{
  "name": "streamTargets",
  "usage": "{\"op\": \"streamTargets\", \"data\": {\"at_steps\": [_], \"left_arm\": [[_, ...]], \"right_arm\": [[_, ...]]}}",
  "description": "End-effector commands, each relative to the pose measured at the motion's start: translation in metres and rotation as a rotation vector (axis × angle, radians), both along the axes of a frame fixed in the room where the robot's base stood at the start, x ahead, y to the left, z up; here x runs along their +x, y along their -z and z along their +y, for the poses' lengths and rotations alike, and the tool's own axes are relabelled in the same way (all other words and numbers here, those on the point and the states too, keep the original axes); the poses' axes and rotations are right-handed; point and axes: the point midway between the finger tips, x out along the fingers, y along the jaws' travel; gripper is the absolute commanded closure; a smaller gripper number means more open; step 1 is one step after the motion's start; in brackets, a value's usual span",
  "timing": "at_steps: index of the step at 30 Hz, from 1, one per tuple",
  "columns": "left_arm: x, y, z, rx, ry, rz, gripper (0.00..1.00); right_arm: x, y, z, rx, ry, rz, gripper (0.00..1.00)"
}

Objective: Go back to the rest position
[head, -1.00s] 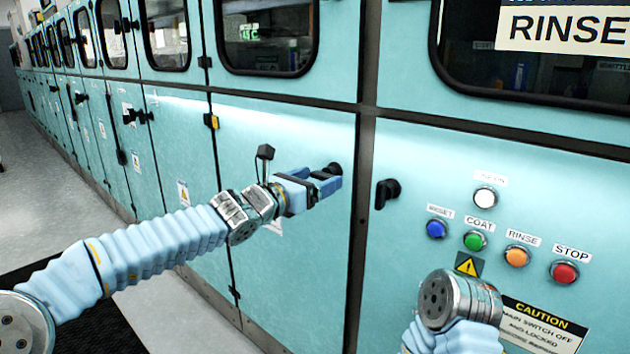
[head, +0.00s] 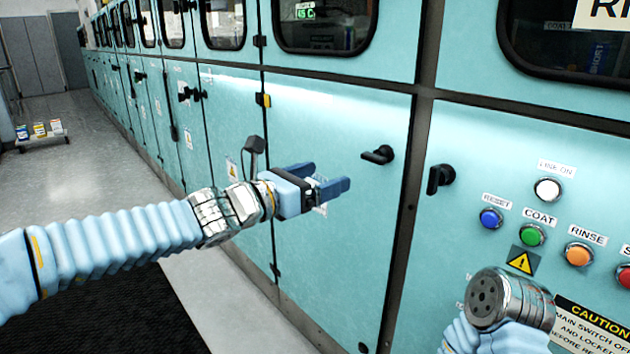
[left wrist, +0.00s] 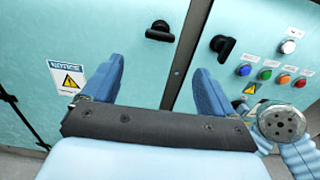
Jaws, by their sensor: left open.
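My left gripper (head: 322,177) is open and empty in front of the teal cabinet door (head: 335,250). Its two blue fingers are spread apart, and they also show in the left wrist view (left wrist: 155,82). The black door handle (head: 378,154) is to the right of and above the fingertips, apart from them. In the left wrist view this handle (left wrist: 160,31) stands beyond the gap between the fingers. My right arm (head: 505,305) shows at the lower right, but its gripper is out of view.
A second black handle (head: 440,178) is on the panel to the right. Beside it are the white, blue (head: 491,218), green (head: 532,236) and orange buttons. The row of teal cabinets runs to the far left. Open grey floor (head: 90,185) and a low cart with small containers (head: 40,131) lie left.

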Motion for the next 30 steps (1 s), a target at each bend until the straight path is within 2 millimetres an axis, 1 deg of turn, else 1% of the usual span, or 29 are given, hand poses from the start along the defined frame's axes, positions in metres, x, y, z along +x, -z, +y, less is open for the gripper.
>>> {"op": "streamTargets", "data": {"at_steps": [1,4,13,15,17,20,21,23,24,25,26,27,29,30], "left_arm": [[-0.003,0.0,0.004,0.001,-0.001,0.0,0.13],[-0.006,0.001,0.008,0.002,0.0,0.001,0.13],[-0.007,0.001,0.008,0.002,0.001,0.001,0.13],[-0.005,0.008,0.008,0.019,0.001,0.003,0.13],[-0.003,0.023,0.009,0.058,0.002,0.004,0.13],[0.003,0.069,0.013,0.181,0.009,0.005,0.13],[0.005,0.095,0.016,0.25,0.016,0.004,0.13],[0.006,0.137,0.021,0.368,0.036,-0.002,0.13],[0.004,0.166,0.025,0.449,0.056,-0.007,0.13],[0.003,0.188,0.028,0.51,0.073,-0.013,0.13],[0.0,0.209,0.032,0.57,0.093,-0.02,0.13],[-0.004,0.237,0.037,0.65,0.122,-0.031,0.13],[-0.013,0.279,0.045,0.77,0.176,-0.051,0.13],[-0.02,0.307,0.052,0.848,0.217,-0.07,0.13]], "right_arm": [[0.0,0.0,0.0,0.0,0.0,0.0,0.53],[0.0,0.0,0.0,0.0,0.0,0.0,0.53],[0.0,0.0,0.0,0.0,0.0,0.0,0.53],[0.0,0.0,0.0,0.0,0.0,0.0,0.53],[0.0,0.0,0.0,0.0,0.0,0.0,0.53],[0.0,0.0,0.0,0.0,0.0,0.0,0.53],[0.0,0.0,0.0,0.0,0.0,0.0,0.53],[0.0,0.0,0.0,0.0,0.0,0.0,0.53],[0.0,0.0,0.0,0.0,0.0,0.0,0.53],[0.0,0.0,0.0,0.0,0.0,0.0,0.53],[0.0,0.0,0.0,0.0,0.0,0.0,0.53],[0.0,0.0,0.0,0.0,0.0,0.0,0.53],[0.0,0.0,0.0,0.0,0.0,0.0,0.53],[0.0,0.0,0.0,0.0,0.0,0.0,0.53]]}}
